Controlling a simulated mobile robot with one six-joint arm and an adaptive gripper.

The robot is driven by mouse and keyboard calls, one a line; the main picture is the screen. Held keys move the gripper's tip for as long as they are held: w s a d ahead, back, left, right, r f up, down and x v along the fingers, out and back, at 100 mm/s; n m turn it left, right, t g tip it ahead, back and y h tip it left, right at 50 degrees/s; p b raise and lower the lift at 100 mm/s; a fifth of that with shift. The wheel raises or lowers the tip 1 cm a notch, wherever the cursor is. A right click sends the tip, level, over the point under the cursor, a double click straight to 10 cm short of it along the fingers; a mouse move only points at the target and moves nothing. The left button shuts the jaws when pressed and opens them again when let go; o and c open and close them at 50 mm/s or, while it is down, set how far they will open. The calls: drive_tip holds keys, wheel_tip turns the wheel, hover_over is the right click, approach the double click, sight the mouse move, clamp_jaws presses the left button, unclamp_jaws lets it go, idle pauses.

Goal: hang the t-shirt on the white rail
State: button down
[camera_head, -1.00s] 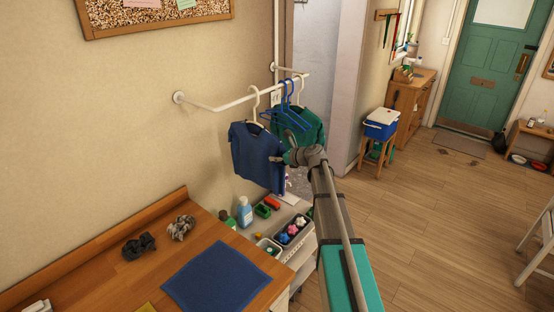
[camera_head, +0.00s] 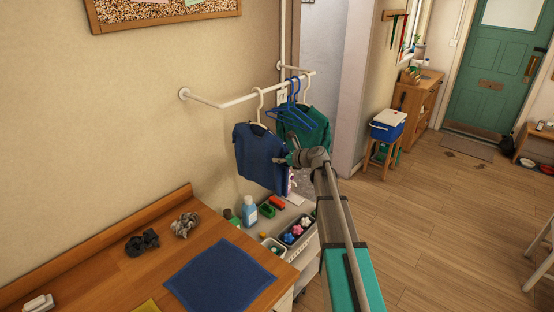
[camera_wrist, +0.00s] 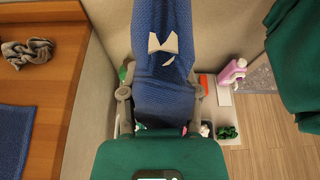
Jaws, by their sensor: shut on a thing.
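A blue t-shirt (camera_head: 258,157) on a white hanger (camera_head: 259,108) is at the white rail (camera_head: 236,101). The hanger's hook appears at the rail, but I cannot tell whether the rail bears it. My gripper (camera_head: 285,160) is shut on the blue t-shirt at its right side. In the wrist view, blue cloth (camera_wrist: 161,98) lies between the fingers of my gripper (camera_wrist: 160,82), with a whitish patch on it. The pinched edge is hidden.
A green t-shirt (camera_head: 311,128) and blue hangers (camera_head: 293,95) hang on the rail's right part. Below are a blue bottle (camera_head: 249,211) and a basket (camera_head: 299,236) of small things. The wooden counter (camera_head: 95,268) bears a blue cloth (camera_head: 222,276). Floor at right is open.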

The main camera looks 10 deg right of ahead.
drive_tip(key=shift+c, duration=1.3)
unclamp_jaws()
drive_tip(key=shift+r, duration=0.15)
